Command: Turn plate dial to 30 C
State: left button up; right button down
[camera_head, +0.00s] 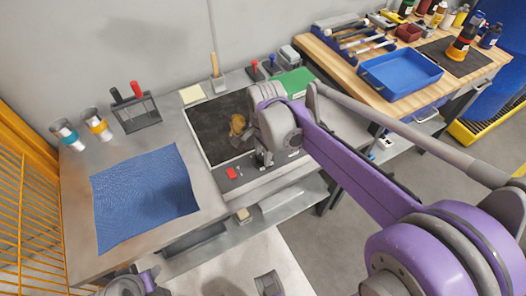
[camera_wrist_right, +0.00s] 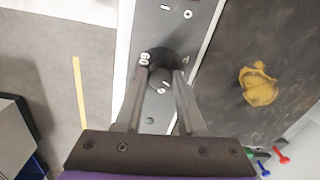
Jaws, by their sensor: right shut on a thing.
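The heating plate (camera_head: 208,121) is a dark slab with a light frame, set in the grey bench in the head view. Its dark top also shows in the wrist view (camera_wrist_right: 225,95). A pale front panel (camera_wrist_right: 200,32) runs along it. The black round dial (camera_wrist_right: 163,66) sits on this panel, with a printed number beside it that looks like 60. My right gripper (camera_wrist_right: 162,80) is shut on the dial, one finger at each side. In the head view the right gripper (camera_head: 263,158) is at the plate's front edge, where the wrist partly hides the dial. The dial's exact setting cannot be read.
A yellow-brown lump (camera_head: 237,125) lies on the plate. A red switch (camera_head: 231,173) is on the panel left of the gripper. A blue mat (camera_head: 145,198) covers the bench at left. A wooden table with a blue tray (camera_head: 372,76) stands at right.

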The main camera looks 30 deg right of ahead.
jog(key=n+p, duration=0.1)
jog(key=n, duration=0.4)
dwell(0.6)
jog(key=c, duration=0.5)
grip_release()
jog(key=shift+r, duration=0.1)
jog(key=r, duration=0.5)
jog(key=r+p, duration=0.1)
jog(key=r, duration=0.4)
jog(key=shift+s+d+r+p, duration=0.2)
jog(key=shift+r+p, duration=0.1)
jog(key=shift+r, duration=0.05)
